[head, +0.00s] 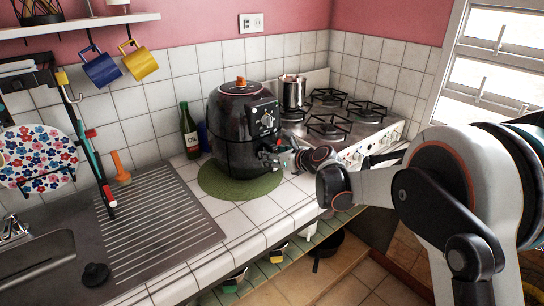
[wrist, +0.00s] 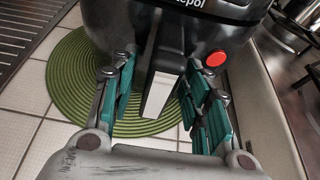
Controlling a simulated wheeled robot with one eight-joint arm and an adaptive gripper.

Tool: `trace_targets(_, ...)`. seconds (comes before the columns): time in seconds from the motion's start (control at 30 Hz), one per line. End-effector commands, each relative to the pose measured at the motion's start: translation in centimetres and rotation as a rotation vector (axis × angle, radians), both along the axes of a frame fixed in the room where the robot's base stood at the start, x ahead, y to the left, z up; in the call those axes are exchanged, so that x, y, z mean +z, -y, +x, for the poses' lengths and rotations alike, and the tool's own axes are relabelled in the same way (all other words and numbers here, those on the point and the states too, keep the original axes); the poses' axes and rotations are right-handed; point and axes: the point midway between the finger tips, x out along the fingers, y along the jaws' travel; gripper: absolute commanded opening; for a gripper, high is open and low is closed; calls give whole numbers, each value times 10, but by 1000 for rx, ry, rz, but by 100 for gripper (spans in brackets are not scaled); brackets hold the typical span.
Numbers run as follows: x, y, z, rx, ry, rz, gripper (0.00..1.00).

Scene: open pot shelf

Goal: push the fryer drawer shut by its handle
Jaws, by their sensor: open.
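A black air fryer (head: 236,122) stands upright on a round green mat (head: 208,184) on the tiled counter. The wrist view shows its lower dark front (wrist: 182,38) close up. The pale-fronted fryer handle (wrist: 158,95) juts toward the wrist camera. My gripper (head: 276,156) is at the right front of the fryer in the head view. In the wrist view my gripper (wrist: 160,72) is open, with one teal-padded finger on each side of the handle. Gaps show beside the handle; contact cannot be told. The drawer's seam is hidden, so how far it stands out is unclear.
A gas stove (head: 335,125) with a metal pot (head: 292,92) is to the fryer's right. A green oil bottle (head: 189,132) stands to its left, past it a sink drainboard (head: 160,215). The counter's front edge is near my arm.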

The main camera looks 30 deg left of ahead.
Motion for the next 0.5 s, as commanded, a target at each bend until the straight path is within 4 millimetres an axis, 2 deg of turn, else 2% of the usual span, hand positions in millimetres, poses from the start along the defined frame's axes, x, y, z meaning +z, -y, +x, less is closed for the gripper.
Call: trace_targets(0.5,36,80,-33,-2,1,0,43)
